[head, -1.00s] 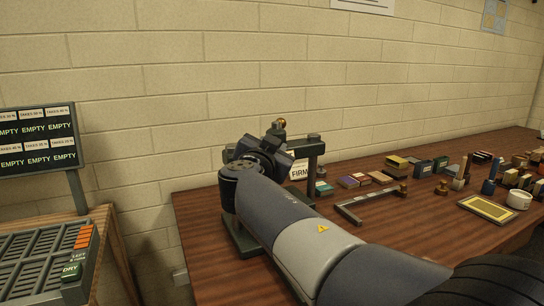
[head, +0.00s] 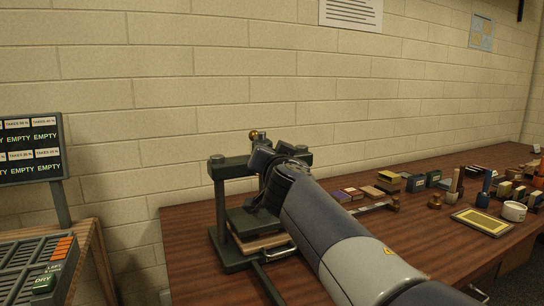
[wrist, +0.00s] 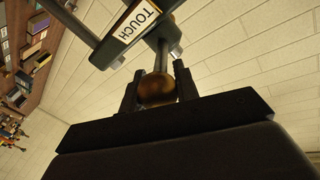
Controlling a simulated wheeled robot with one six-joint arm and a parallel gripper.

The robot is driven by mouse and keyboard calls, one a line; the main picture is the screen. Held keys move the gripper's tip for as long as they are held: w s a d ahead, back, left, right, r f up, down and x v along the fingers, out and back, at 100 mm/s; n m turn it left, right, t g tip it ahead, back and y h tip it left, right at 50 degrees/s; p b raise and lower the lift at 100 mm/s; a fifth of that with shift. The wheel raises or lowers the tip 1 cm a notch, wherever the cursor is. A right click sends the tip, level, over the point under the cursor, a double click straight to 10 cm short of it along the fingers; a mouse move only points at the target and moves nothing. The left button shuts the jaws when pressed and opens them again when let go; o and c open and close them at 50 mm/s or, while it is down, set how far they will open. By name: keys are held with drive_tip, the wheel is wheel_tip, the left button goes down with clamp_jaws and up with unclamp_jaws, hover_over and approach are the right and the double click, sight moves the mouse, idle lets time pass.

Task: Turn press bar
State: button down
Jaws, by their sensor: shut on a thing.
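The press (head: 228,168) is a dark green frame with two posts and a top beam, standing at the left end of the wooden bench. A brass ball (head: 254,135) shows above the beam. In the wrist view a brass knob (wrist: 157,92) on a metal shaft sits between the fingers of my gripper (wrist: 156,80), which is shut on it. In the head view my arm hides the fingers and part of the press. Flat boards (head: 258,240) lie in the press.
Stamps, small boxes (head: 415,183) and pads are on the bench to the right. A yellow-faced tray (head: 482,221) and a white cup (head: 513,211) are near its front. A grey drying rack (head: 35,262) and a display reading EMPTY (head: 32,148) are at the left.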

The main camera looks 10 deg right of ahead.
drive_tip(key=shift+d, duration=0.15)
idle(0.4)
drive_tip(key=c, duration=1.1)
unclamp_jaws()
drive_tip(key=shift+s, duration=0.1)
drive_tip(key=s+b, duration=0.1)
drive_tip(key=s, duration=0.9)
drive_tip(key=shift+s+d, duration=0.1)
drive_tip(key=shift+s, duration=0.15)
